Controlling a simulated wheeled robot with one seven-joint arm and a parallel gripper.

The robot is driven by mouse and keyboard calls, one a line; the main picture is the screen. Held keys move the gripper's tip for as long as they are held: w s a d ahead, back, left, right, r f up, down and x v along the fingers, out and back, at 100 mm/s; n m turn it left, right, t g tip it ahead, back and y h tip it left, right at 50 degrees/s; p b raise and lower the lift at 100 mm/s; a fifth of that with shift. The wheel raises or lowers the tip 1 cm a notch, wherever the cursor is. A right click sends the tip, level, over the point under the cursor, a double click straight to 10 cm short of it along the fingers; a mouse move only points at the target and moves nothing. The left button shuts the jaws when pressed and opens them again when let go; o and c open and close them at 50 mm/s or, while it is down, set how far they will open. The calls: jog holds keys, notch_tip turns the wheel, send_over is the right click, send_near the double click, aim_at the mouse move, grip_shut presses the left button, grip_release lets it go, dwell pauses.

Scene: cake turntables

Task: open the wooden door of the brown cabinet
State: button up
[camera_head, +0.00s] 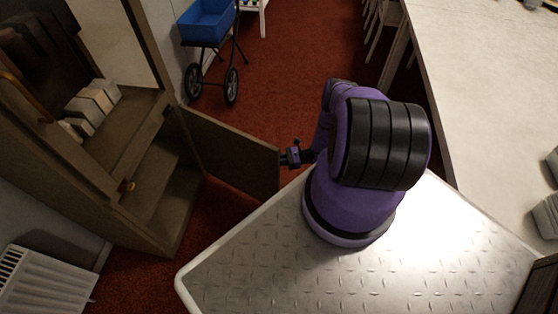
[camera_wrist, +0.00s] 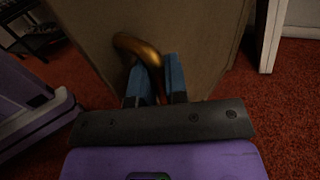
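The brown cabinet (camera_head: 150,215) stands at the left in the head view. Its lower wooden door (camera_head: 236,152) is swung well out from the front, and the lower compartment (camera_head: 165,185) shows open. In the wrist view the door (camera_wrist: 205,35) fills the upper middle, with a curved brass handle (camera_wrist: 140,45) on it. My gripper (camera_wrist: 158,80) is at this handle, its two blue fingers close together on either side of the handle's near end. In the head view my gripper (camera_head: 287,157) is at the door's outer edge; its fingertips are hidden there.
White boxes (camera_head: 92,103) sit on the cabinet's upper shelf. A white radiator (camera_head: 45,280) is at the lower left. A cart with a blue bin (camera_head: 207,20) stands behind the cabinet. A long pale table (camera_head: 490,90) is at the right. Red carpet (camera_head: 275,75) lies clear beyond the door.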

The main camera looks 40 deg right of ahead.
jog(key=o, duration=0.4)
jog(key=shift+r, duration=0.1)
